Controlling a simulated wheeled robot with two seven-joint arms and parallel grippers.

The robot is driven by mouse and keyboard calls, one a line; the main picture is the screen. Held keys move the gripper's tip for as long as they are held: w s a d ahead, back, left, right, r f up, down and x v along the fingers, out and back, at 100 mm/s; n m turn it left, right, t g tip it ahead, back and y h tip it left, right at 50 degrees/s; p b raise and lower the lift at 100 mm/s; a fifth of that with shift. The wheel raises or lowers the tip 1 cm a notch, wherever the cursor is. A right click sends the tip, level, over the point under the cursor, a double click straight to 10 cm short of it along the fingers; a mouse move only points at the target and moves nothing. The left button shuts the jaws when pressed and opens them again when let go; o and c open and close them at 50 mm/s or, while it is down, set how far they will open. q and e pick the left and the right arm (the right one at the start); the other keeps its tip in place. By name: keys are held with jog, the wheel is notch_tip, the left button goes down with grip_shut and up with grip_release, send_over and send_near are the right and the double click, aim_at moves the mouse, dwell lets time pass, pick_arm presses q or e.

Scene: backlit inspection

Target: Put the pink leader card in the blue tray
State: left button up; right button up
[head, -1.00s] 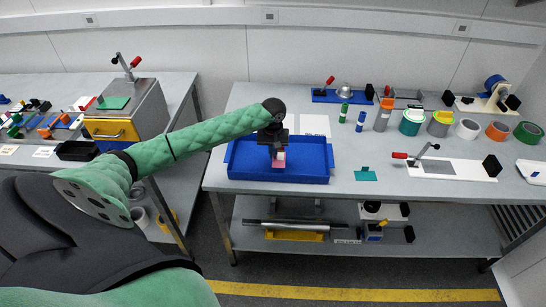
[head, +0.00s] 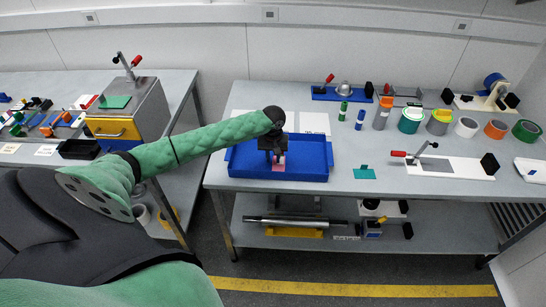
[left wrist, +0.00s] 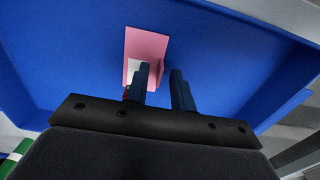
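The pink leader card (head: 279,166) lies inside the blue tray (head: 310,172), near the tray's front wall and left of its middle. In the left wrist view the pink card (left wrist: 147,45) shows against the blue tray floor (left wrist: 225,50), with a small white part beside one finger. My left gripper (head: 277,158) points down over the tray, just above the card. In the left wrist view its fingers (left wrist: 166,90) stand apart with a gap between them, and one overlaps the card's near end. Whether that finger touches the card cannot be told. My right gripper is not in view.
White sheets (head: 314,123) lie behind the tray. Tape rolls (head: 466,127) line the back right. The bench between tray and clamp is mostly clear.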

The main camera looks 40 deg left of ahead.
pick_arm(q)
jog(key=shift+r, duration=0.3)
notch_tip(320, 180, up, 12)
jog(key=b, duration=0.3)
jog(key=shift+f+b, duration=0.15)
jog(key=shift+b, duration=0.15)
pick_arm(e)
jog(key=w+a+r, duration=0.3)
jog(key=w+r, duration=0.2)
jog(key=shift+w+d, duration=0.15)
